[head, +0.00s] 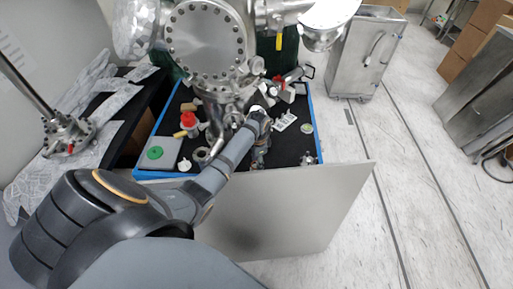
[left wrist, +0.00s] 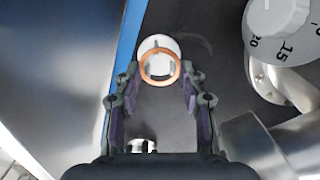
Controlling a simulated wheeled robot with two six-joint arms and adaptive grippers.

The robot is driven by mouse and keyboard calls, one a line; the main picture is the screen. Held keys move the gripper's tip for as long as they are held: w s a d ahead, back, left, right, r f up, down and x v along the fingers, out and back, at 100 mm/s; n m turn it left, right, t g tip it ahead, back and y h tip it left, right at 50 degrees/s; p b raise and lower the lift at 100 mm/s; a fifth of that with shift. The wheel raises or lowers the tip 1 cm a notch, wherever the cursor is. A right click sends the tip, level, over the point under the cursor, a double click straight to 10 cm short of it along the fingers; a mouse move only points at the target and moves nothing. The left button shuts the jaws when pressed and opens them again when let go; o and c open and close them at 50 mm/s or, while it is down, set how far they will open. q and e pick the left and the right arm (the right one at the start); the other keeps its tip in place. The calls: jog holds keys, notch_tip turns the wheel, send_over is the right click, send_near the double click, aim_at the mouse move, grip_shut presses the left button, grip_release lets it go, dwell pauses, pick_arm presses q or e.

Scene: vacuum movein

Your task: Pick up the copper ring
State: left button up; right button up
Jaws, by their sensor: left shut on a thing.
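The copper ring (left wrist: 142,76) shows in the left wrist view, an orange-brown hoop between the fingertips of my left gripper (left wrist: 160,80). The gripper is shut on it, one finger on each side. A white round piece shows through and behind the ring. In the head view my left gripper (head: 259,158) is low over the black, blue-edged work surface (head: 225,172), near its front edge. The ring is too small or hidden to make out there. My right gripper is not in view.
A large steel vacuum chamber (head: 207,40) hangs over the surface. A grey box with a green disc (head: 157,153), a red-capped item (head: 188,121) and small fittings lie around. A pale panel (head: 290,210) stands in front. A white numbered dial (left wrist: 283,28) is close right of the gripper.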

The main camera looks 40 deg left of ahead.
pick_arm(q)
jog(key=shift+r+b, duration=0.25)
jog(key=shift+b, duration=0.1)
jog(key=r, duration=0.2)
jog(key=r+b, duration=0.1)
jog(key=shift+w+d+r, duration=0.15)
jog(key=shift+w+d, duration=0.1)
jog(key=w+d+b, duration=0.2)
jog(key=w, duration=0.2)
jog(key=w+d+b, duration=0.3)
jog(key=w, duration=0.2)
jog(key=w+d+b, duration=0.3)
jog(key=w, duration=0.1)
jog(key=shift+w, duration=0.4)
jog(key=shift+w+d+b, duration=0.3)
jog(key=shift+w, duration=0.15)
jog(key=shift+w+d+r, duration=0.1)
jog(key=shift+d, duration=0.05)
